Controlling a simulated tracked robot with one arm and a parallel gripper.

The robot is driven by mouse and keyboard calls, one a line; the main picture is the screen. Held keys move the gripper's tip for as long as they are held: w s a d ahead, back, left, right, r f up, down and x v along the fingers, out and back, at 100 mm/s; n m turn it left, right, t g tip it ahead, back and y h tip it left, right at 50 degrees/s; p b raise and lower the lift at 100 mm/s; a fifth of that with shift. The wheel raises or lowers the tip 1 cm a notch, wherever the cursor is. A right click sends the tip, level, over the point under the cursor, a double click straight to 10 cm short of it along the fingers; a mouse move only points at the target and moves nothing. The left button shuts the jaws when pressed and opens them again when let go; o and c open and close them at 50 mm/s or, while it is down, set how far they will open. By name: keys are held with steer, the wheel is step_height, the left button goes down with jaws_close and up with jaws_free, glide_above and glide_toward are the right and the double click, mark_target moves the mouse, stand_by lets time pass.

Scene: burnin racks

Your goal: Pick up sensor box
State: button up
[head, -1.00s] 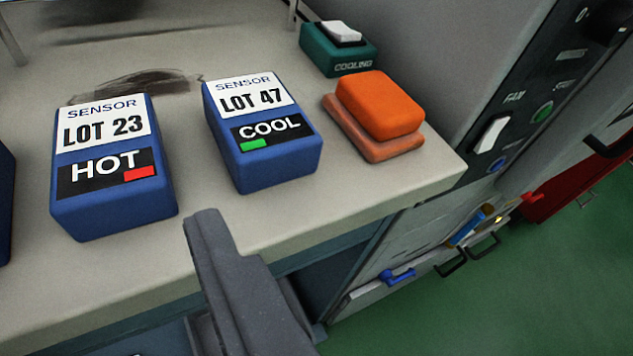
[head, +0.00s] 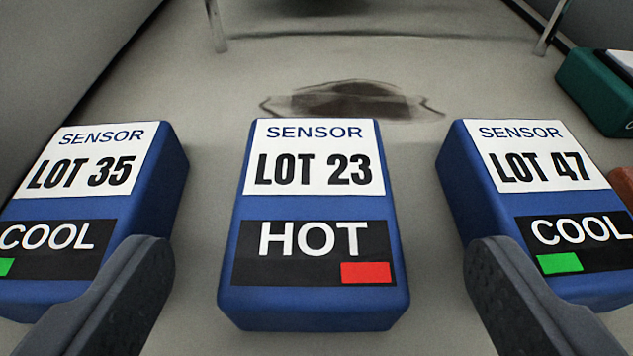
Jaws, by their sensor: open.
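Three blue sensor boxes stand in a row on the pale bench top. The middle one, the LOT 23 box (head: 313,225), shows HOT with a red mark. The LOT 35 box (head: 95,215) at the left shows COOL with a green mark. The LOT 47 box (head: 540,205) at the right also shows COOL with a green mark. My gripper (head: 312,270) is open and empty. Its two fingers are spread wide, one on each side of the LOT 23 box in the picture. The fingers overlap the near parts of the LOT 35 and LOT 47 boxes and hide some of them.
A green box (head: 600,90) stands at the far right, partly cut off. An orange object (head: 624,184) shows at the right edge. A dark smudge (head: 350,101) marks the bench top (head: 400,60) behind the boxes. Gaps of bare bench separate the boxes. Metal posts stand at the back.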

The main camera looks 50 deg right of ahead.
mark_target(314, 241)
steer(key=x, duration=0.2)
steer(key=b+x, duration=0.1)
steer(key=x, duration=0.2)
steer(key=shift+a+f, duration=0.2)
steer(key=shift+f, duration=0.1)
steer(key=shift+r, duration=0.1)
steer(key=c, duration=1.2)
steer(key=shift+o, duration=0.2)
